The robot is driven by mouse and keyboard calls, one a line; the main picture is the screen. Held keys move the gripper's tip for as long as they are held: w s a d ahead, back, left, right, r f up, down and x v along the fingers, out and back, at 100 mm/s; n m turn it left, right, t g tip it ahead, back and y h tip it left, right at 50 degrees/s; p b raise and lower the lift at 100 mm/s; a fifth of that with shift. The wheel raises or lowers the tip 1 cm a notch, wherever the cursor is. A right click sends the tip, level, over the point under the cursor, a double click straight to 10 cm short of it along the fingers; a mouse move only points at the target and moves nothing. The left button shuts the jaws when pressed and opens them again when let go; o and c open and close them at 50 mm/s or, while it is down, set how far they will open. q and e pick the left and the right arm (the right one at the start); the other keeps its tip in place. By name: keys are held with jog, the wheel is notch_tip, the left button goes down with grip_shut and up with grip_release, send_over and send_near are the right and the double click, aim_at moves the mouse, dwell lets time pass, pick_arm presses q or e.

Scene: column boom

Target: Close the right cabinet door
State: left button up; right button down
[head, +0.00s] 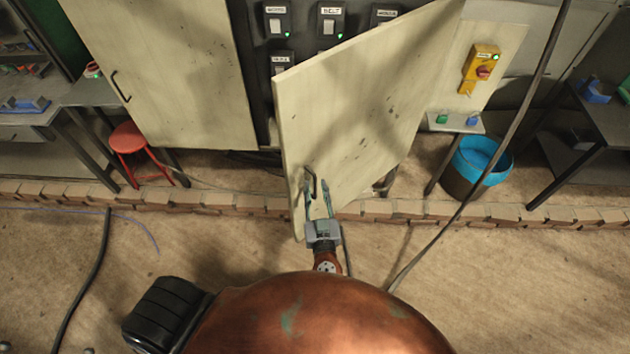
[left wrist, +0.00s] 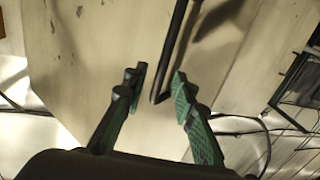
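The right cabinet door (head: 355,110) is a pale, stained panel standing open, swung out toward me from its right side. Its dark bar handle (head: 310,184) is near its lower left edge. My left gripper (head: 317,187) is at the handle with its fingers apart. In the left wrist view the handle (left wrist: 172,52) comes down between the green-padded fingertips of my left gripper (left wrist: 158,80), with gaps on both sides. Whether the fingers reach past the bar is hard to tell. My right gripper is not in view.
Another pale door panel (head: 170,70) with a handle is at the left. Black switch boxes (head: 329,22) show between the panels. A low brick edging (head: 220,200) runs across the floor. A red stool (head: 128,140) stands left, a blue-topped bucket (head: 478,165) right. A dark cable (head: 500,150) crosses at right.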

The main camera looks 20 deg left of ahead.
pick_arm(q)
jog(key=shift+p+x, duration=0.3)
jog(key=shift+x, duration=1)
jog(key=shift+c, duration=0.5)
grip_shut()
